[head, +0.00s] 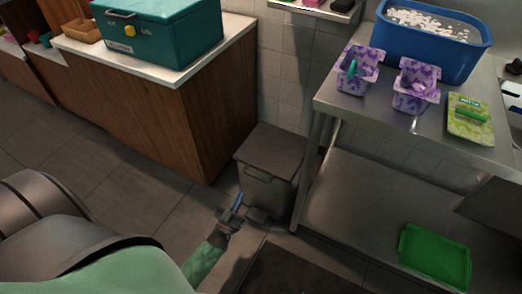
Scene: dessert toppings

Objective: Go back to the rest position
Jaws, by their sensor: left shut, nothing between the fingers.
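My left gripper (234,207) is shut and empty. It hangs low over the tiled floor, in front of the grey lidded bin (268,163). My left arm comes in from the lower left, with a green sleeve-like link and dark joints. My right gripper does not show in the head view.
A steel table (360,118) at the right bears two purple patterned tubs (412,98), a blue bin (425,55) of white pieces and a green packet (470,122). A green tray (435,257) lies on its lower shelf. A wooden counter (190,120) with a teal cooler (160,30) stands left.

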